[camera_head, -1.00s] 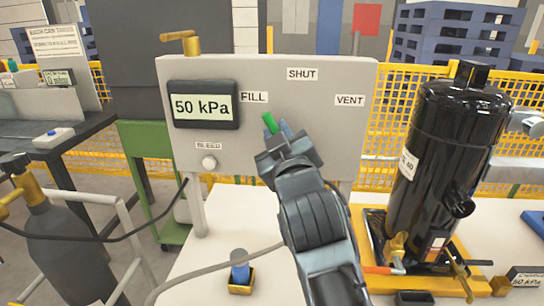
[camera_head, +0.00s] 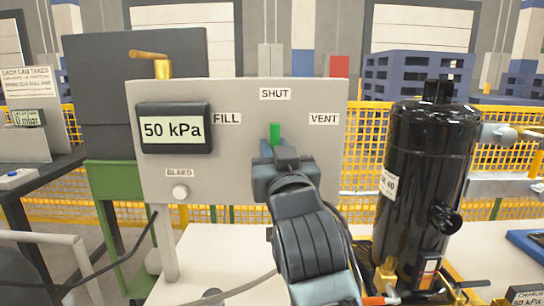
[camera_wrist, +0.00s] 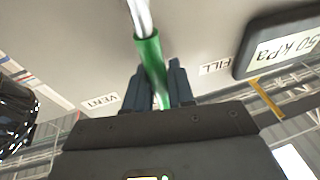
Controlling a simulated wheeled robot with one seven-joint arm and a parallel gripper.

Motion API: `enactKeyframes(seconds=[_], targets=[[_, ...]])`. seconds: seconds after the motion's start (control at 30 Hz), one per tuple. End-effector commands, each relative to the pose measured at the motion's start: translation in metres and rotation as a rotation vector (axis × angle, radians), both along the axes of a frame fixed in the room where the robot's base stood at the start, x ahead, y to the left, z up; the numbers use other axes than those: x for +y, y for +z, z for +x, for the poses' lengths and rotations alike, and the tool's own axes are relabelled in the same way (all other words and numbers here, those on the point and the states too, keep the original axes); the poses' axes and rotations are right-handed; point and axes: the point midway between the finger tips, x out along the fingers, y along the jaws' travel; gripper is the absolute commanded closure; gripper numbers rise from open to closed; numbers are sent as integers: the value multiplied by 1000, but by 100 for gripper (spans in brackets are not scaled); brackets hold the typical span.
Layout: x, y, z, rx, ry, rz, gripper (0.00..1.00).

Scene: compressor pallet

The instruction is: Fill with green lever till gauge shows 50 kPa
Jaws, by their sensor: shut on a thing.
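The green lever (camera_head: 275,132) stands upright on the grey panel (camera_head: 245,175), pointing at the SHUT label (camera_head: 275,94). The FILL label (camera_head: 227,118) is to its left and the VENT label (camera_head: 324,118) to its right. The gauge (camera_head: 174,129) reads 50 kPa. My gripper (camera_head: 275,150) is at the lever, below its green tip. In the wrist view, my gripper (camera_wrist: 160,88) has its dark fingers on either side of the green lever (camera_wrist: 151,60), shut on it.
A bleed knob (camera_head: 180,192) is at the panel's lower left. A brass handle (camera_head: 150,55) sits on the panel's top left. A black compressor (camera_head: 425,170) stands close on the right. Yellow mesh fencing (camera_head: 365,145) runs behind.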

Motion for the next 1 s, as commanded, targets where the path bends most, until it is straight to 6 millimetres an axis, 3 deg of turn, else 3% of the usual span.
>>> enactKeyframes(seconds=[0.33,0.37,0.57,0.83,1.0], targets=[[0,-1,0,3,-1,1,100],[0,-1,0,3,-1,1,74],[0,-1,0,2,-1,1,56],[0,-1,-2,1,0,1,56],[-3,-7,-22,1,0,0,56]])
